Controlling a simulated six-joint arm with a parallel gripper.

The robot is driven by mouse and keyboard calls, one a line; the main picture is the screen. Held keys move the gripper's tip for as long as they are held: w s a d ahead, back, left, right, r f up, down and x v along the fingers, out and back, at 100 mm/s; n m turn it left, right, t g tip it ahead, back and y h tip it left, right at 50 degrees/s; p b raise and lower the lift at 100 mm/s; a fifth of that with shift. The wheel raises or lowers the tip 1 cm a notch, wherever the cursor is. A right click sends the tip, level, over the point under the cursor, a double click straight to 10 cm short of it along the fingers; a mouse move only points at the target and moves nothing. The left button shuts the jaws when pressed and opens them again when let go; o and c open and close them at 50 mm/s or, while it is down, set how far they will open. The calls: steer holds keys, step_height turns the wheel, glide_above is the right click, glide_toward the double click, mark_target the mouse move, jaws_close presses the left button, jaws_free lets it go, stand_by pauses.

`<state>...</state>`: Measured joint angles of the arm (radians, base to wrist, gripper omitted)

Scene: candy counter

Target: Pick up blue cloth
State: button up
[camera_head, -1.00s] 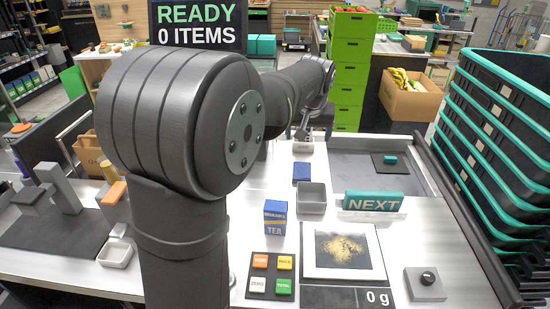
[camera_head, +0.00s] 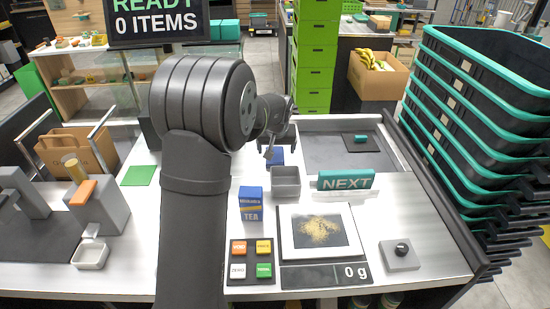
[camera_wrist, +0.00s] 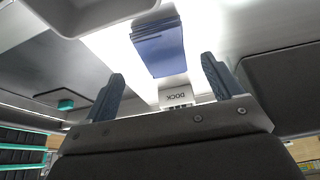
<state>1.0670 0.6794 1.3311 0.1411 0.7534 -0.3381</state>
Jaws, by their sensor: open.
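The blue cloth (camera_head: 275,157) is a small folded blue square lying on the white counter behind the grey bin, partly hidden by my gripper in the head view. In the wrist view the blue cloth (camera_wrist: 158,46) shows its folded layers, ahead of and between the fingers, apart from them. My gripper (camera_head: 275,147) is above the counter close to the cloth, its fingers pointing down. In the wrist view my gripper (camera_wrist: 160,85) has its two dark blue-grey fingers spread wide with nothing between them.
A grey bin (camera_head: 286,182) stands just in front of the cloth, with a blue tea box (camera_head: 251,203) and a NEXT sign (camera_head: 346,180) near it. A scale (camera_head: 319,259) holds yellow grains. A green cloth (camera_head: 139,176) lies left. Stacked baskets (camera_head: 470,120) stand right.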

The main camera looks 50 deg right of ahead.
mark_target(275, 155)
steer(key=x, duration=0.3)
steer(key=shift+w+d+f, duration=0.15)
steer(key=shift+w, duration=0.25)
steer(key=shift+w+d+f, duration=0.15)
steer(key=shift+w+f, duration=0.05)
steer(key=shift+f, duration=0.4)
steer(key=shift+f, duration=0.2)
steer(key=c, duration=1.1)
